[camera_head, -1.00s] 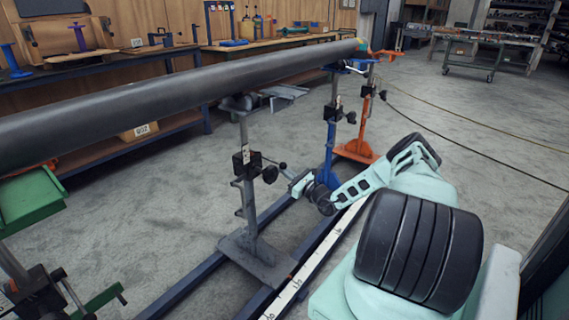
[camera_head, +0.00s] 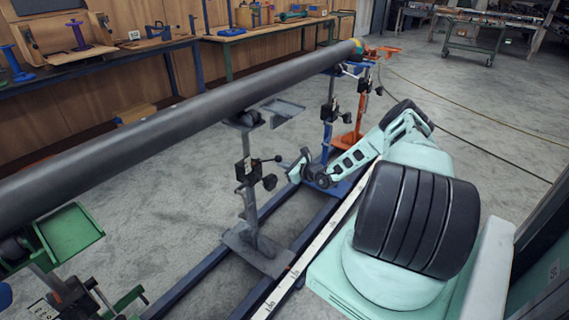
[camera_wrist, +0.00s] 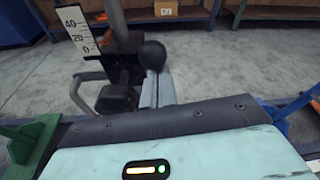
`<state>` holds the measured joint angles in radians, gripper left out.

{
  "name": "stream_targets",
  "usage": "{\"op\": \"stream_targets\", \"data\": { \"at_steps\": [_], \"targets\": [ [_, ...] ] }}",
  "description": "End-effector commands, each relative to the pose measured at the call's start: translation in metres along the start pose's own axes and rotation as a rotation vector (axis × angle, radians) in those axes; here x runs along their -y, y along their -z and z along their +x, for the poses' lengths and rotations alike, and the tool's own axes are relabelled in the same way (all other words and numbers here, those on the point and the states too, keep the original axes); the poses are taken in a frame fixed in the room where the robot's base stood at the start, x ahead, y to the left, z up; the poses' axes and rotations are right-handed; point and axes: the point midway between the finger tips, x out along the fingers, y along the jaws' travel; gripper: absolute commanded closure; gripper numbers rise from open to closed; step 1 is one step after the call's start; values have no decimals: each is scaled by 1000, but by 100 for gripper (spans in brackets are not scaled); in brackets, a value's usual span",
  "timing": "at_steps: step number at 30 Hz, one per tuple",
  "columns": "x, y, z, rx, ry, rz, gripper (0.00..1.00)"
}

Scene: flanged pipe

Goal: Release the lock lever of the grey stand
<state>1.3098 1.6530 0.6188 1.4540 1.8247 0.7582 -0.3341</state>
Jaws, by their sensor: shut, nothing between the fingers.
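The grey stand (camera_head: 247,195) stands under the long dark pipe, on blue floor rails. Its lock lever (camera_head: 267,160) sticks out to the right from the clamp block and ends in a black ball knob (camera_head: 278,158). A larger black hand knob (camera_head: 270,182) sits just below. My gripper (camera_head: 300,163) is right of the lever, close to the ball. In the wrist view the fingers (camera_wrist: 158,92) are shut and empty, with the lever's ball (camera_wrist: 153,55) right at their tips. I cannot tell whether they touch. The hand knob (camera_wrist: 117,101) is left of the fingers.
The dark pipe (camera_head: 150,130) runs above the stands. A green stand (camera_head: 70,233) is at the left; blue (camera_head: 328,115) and orange (camera_head: 357,115) stands are beyond. A white scale strip (camera_head: 300,262) lies along the rail. Floor behind the stands is clear.

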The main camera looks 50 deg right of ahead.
Motion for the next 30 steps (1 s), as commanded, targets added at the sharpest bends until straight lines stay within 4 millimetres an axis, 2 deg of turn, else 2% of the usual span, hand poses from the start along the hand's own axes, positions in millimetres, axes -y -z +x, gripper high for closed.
{"op": "stream_targets", "data": {
  "at_steps": [20, 25, 30],
  "targets": [
    [2, -9, 3, 15, 3, -2, 100],
    [2, 5, 6, 14, 1, -2, 100],
    [1, 36, 12, 5, -6, -2, 100]
  ]
}}
